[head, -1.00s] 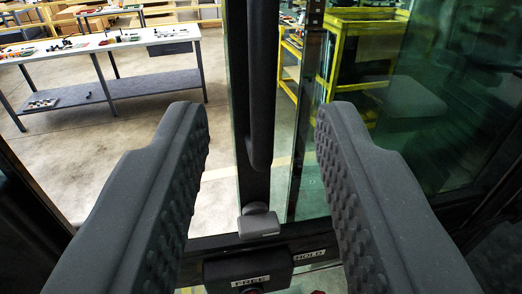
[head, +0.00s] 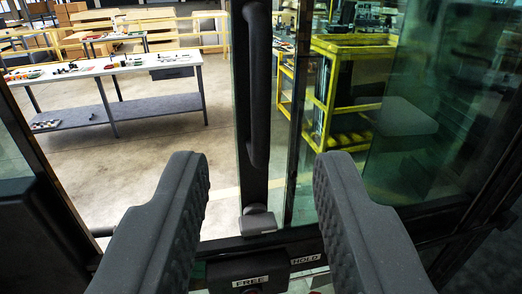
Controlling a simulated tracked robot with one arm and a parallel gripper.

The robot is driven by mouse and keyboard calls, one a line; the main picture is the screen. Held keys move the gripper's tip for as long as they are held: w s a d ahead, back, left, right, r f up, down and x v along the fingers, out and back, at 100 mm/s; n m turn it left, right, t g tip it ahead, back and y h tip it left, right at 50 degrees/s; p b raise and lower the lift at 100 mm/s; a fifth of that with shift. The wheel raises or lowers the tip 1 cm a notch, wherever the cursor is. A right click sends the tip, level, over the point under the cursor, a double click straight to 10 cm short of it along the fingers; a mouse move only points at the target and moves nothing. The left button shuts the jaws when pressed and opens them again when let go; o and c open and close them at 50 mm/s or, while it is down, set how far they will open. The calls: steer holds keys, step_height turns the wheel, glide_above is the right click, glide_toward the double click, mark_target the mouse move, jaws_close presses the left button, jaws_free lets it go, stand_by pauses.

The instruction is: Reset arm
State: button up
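My gripper (head: 262,165) shows as two dark, ribbed fingers set wide apart at the left and right of the lower picture. It is open, with nothing between the fingertips. Beyond the gap stands a dark door post with a black grab handle (head: 258,90). A grey latch piece (head: 257,220) sits at the foot of the post. Below it is a black box (head: 262,268) with labels reading FREE and HOLD.
A long workbench (head: 105,68) with tools stands outside at the left. A yellow trolley (head: 345,45) stands beyond the glass at the right. Dark cab frame bars edge both sides. The floor (head: 150,145) between bench and post is clear.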

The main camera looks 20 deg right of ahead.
steer(key=s+a+f+n+y+b, duration=0.1)
steer(key=s+a+n+y, duration=0.1)
steer(key=s+a, duration=0.8)
steer(key=s+a+f+n+g+y+b, duration=0.1)
steer(key=s+a+y, duration=0.4)
steer(key=s+a, duration=0.6)
steer(key=shift+s+a+f+n, duration=0.15)
steer(key=shift+a+f+n, duration=0.55)
steer(key=shift+a, duration=3.25)
steer(key=shift+r, duration=0.15)
